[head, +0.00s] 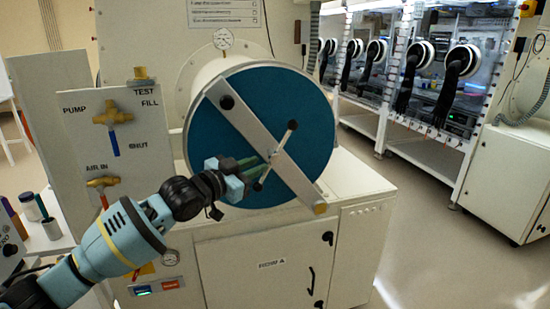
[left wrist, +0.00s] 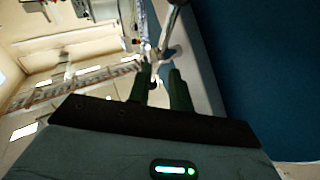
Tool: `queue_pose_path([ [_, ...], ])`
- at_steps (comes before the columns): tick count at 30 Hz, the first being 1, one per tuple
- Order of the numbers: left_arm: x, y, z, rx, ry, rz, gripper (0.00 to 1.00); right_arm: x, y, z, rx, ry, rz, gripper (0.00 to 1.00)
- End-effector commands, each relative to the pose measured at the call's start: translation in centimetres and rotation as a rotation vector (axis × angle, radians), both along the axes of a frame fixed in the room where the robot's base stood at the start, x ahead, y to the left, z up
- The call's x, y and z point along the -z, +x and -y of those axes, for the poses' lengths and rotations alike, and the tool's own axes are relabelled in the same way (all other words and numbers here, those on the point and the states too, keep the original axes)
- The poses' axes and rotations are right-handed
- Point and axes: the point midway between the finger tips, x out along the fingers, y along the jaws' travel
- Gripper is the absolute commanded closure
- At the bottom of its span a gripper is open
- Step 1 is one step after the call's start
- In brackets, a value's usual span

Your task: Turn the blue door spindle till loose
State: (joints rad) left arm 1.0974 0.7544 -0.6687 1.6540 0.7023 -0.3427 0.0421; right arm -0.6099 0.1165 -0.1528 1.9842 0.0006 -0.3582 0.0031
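The round blue door (head: 300,100) closes the end of a white cylinder in the head view, with a grey diagonal bar (head: 240,115) across it. The spindle (head: 284,140) is a thin silver cross handle with dark end knobs at the door's middle, tilted with its upper end to the right. My left gripper (head: 260,164) is at the spindle's lower half, in front of the bar. In the left wrist view its dark green fingers (left wrist: 160,85) stand apart, and the spindle's rod (left wrist: 166,42) reaches down towards the gap between them. Contact is not clear. My right gripper is not in view.
A panel (head: 75,140) with brass valves (head: 113,117) stands left of the door, close to my left arm. A white cabinet (head: 270,250) is below. Gloveboxes with black gloves (head: 458,65) line the right back. The floor (head: 440,250) at right is clear.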

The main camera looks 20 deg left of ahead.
Motion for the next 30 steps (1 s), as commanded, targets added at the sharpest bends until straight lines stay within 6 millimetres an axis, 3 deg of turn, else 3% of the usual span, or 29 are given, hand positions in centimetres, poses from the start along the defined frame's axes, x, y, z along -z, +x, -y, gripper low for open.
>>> queue_pose_path([
  [18,0.1,6.2,3.1,0.001,-0.001,-0.001,0.79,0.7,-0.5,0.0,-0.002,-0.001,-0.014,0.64],
  [30,0.0,6.9,3.4,0.0,0.0,0.001,0.79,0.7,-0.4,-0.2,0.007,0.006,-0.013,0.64],
])
